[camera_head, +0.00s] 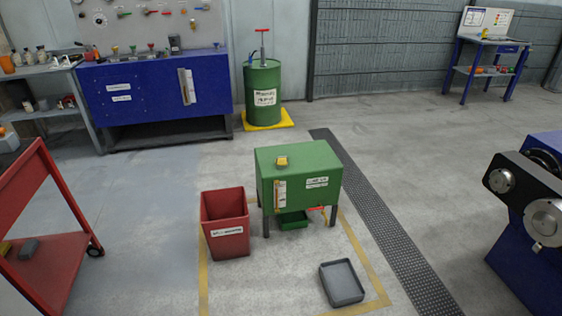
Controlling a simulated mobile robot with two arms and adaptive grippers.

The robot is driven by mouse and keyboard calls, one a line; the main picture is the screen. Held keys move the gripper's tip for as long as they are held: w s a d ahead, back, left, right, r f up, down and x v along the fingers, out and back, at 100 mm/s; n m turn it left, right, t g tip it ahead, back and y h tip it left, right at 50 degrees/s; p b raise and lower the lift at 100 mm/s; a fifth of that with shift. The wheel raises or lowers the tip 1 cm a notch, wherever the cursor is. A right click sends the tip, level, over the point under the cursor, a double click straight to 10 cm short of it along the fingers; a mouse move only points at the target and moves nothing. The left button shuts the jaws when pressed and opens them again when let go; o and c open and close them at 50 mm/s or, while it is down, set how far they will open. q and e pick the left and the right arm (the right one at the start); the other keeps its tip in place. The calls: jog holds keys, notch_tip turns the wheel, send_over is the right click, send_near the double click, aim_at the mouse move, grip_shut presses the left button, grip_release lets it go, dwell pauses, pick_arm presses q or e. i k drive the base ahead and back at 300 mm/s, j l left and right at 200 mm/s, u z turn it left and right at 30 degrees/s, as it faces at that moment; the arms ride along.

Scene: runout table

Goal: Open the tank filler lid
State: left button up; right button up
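A green tank (298,177) on dark legs stands on the floor in the middle of the head view. On its top, toward the left, sits a small yellow filler lid (282,161), which appears to lie closed. The tank's front has white labels and a sight-gauge strip at the left, and a red handle (316,209) shows low on the right. A green tray (292,220) sits under the tank. Neither of my grippers is in view.
A red bin (226,222) stands left of the tank, and a grey tray (341,283) lies on the floor in front. A red cart (28,212) is at the left, a blue machine (530,240) at the right. A green drum (263,95) stands behind. Floor between tank and machine is clear.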

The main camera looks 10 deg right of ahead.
aim_at(281, 160)
jog(key=i+j+z, duration=0.2)
jog(key=i, duration=0.25)
jog(key=i+j+z, duration=0.2)
jog(key=i, duration=0.25)
